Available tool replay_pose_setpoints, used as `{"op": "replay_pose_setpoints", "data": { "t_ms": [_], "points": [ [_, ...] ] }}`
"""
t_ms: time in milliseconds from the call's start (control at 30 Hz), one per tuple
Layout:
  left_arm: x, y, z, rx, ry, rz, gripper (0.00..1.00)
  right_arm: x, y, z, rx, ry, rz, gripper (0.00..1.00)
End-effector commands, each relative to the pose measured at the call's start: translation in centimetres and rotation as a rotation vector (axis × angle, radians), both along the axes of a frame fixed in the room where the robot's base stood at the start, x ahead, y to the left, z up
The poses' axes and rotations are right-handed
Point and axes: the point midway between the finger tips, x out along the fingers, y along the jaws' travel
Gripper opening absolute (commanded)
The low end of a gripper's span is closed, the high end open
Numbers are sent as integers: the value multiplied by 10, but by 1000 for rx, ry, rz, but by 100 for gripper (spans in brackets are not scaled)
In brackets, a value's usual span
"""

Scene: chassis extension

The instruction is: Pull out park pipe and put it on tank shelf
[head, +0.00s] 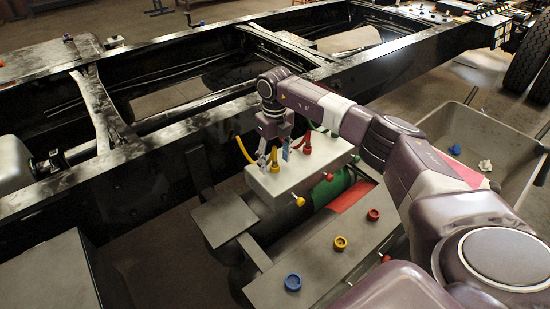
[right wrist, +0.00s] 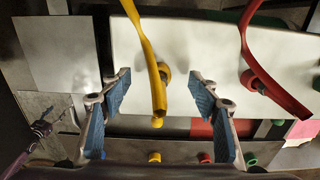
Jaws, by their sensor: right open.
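A yellow pipe (right wrist: 150,55) hangs over a white box (right wrist: 210,50) in the right wrist view, and a red pipe (right wrist: 260,75) is right of it. I cannot tell by label which is the park pipe. My right gripper (right wrist: 160,85) is open, its blue-padded fingers on either side of the yellow pipe, with gaps on both sides. In the head view the right gripper (head: 272,158) is over the white box (head: 290,183), beside the yellow pipe (head: 243,150); the red pipe (head: 307,140) stands to its right. A grey shelf-like plate (head: 325,262) carries coloured caps. My left gripper is out of view.
The black chassis rail (head: 150,160) runs behind the box. Blue (head: 293,282), yellow (head: 340,243) and red (head: 373,215) caps sit on the grey plate. A grey bin (head: 490,135) at the right holds a blue and a white cap. A small grey plate (head: 223,218) lies left of the box.

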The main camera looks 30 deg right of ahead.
Motion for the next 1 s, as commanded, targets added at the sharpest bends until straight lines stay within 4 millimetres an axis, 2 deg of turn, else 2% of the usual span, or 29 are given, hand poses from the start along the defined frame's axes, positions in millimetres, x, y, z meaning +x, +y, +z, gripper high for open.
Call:
{"op": "replay_pose_setpoints", "data": {
  "t_ms": [267, 367, 467, 800, 1000],
  "points": [
    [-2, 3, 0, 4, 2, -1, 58, 0, 0, 1, 0, 0, 0, 58],
    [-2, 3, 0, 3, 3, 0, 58, 1, 0, 8, 0, -2, 0, 58],
    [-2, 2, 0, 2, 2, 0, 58, 1, 0, 22, 0, -4, 0, 58],
    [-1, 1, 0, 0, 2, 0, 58, 1, 0, 93, -1, -4, 0, 58],
    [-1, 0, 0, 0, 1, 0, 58, 0, 0, 115, 0, 0, 0, 58]
  ]
}}
